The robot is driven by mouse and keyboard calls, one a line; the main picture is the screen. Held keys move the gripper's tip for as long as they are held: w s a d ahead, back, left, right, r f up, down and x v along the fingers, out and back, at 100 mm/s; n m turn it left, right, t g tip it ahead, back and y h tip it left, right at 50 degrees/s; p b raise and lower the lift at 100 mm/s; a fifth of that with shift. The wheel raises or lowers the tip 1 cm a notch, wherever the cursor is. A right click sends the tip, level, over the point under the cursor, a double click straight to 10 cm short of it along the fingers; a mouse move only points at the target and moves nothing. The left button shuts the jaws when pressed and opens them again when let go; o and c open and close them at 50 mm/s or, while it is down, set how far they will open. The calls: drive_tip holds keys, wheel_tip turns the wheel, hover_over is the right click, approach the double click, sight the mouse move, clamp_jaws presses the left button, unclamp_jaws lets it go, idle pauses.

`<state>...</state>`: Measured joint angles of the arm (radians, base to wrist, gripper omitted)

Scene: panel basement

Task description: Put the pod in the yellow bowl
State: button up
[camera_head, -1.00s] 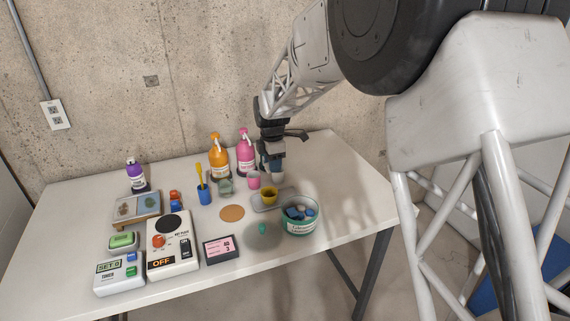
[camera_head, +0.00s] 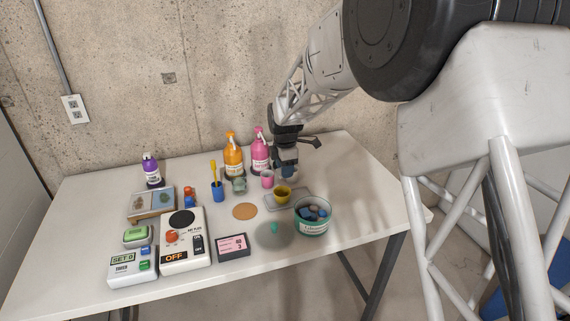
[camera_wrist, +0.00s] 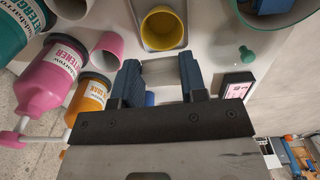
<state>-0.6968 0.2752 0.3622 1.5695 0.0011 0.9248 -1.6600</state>
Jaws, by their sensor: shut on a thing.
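The yellow bowl (camera_head: 283,195) stands upright on a small grey tray (camera_head: 303,201) in the middle of the table. In the wrist view the bowl (camera_wrist: 161,30) shows at the top centre, just beyond the fingertips. My gripper (camera_head: 286,172) hangs above the table, just behind the bowl in the head view. In the wrist view its blue-padded fingers (camera_wrist: 160,82) are shut on a small light-grey block, which looks like the pod (camera_wrist: 160,72). The pod is apart from the bowl. In the head view the fingers mostly hide it.
A teal tub (camera_head: 313,228) with several blue and grey pieces stands right of the bowl. A pink cup (camera_head: 267,182), pink bottle (camera_head: 260,152) and orange bottle (camera_head: 233,156) stand close left of my gripper. A scale (camera_head: 184,240) and timer box (camera_head: 133,266) are at left. The right table end is clear.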

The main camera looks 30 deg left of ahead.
drive_tip(key=shift+f, duration=3)
drive_tip(key=o, duration=1.1)
drive_tip(key=shift+c, duration=0.2)
drive_tip(key=shift+r, duration=3.5)
